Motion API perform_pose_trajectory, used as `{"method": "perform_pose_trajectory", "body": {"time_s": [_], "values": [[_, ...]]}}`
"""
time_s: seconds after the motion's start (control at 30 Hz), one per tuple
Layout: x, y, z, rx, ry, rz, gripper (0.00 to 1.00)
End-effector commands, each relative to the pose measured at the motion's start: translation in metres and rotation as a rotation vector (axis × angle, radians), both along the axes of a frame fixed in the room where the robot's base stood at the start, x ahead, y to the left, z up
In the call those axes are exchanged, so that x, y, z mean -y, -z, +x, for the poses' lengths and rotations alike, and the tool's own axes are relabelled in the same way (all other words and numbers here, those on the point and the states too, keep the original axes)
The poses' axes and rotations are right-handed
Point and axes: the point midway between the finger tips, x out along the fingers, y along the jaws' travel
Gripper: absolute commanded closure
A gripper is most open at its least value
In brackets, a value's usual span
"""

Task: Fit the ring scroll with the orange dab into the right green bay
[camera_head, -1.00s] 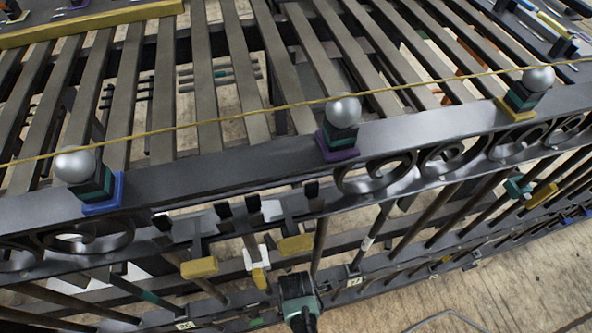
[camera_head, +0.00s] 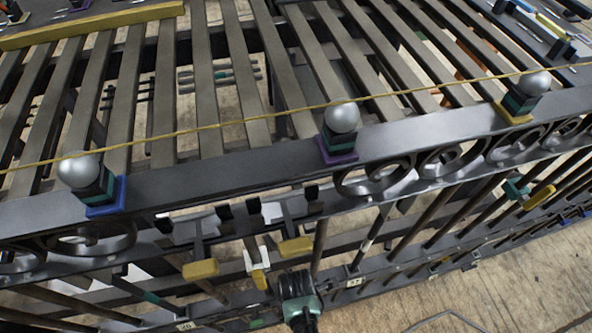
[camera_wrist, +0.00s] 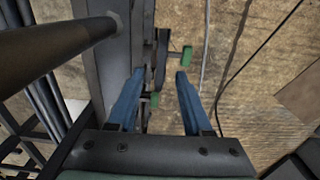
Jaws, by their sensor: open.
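My gripper (camera_wrist: 160,73) is open in the wrist view, its two blue fingers apart with nothing clearly held between them. Beyond the fingertips are two green blocks, one upper right (camera_wrist: 187,55) and one lower left (camera_wrist: 154,98). A dark, narrow piece (camera_wrist: 162,58) lies between them; I cannot tell whether it is a scroll. In the head view, my dark and teal wrist is at the bottom centre, in front of the gate, and the fingertips are hidden. Ring-shaped scrolls (camera_head: 375,180) sit under the gate's top rail (camera_head: 250,165). I cannot make out an orange dab on any of them.
Yellow blocks (camera_head: 201,269) stick out from the gate near my wrist, with a white piece (camera_head: 257,260) beside them. Silver balls (camera_head: 342,117) top the posts. In the wrist view, a thick dark bar (camera_wrist: 60,48) crosses at left. Wooden floor (camera_head: 470,280) is open at lower right.

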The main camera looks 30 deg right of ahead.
Motion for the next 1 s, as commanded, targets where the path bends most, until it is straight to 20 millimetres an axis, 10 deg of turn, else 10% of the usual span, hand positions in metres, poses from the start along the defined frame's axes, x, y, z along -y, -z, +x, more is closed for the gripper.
{"method": "perform_pose_trajectory", "body": {"time_s": [0.4, 1.0], "values": [[0.0, -0.09, 0.0, 0.002, 0.0, -0.001, 0.5], [0.0, -0.106, 0.0, -0.001, 0.0, 0.0, 0.5]]}}
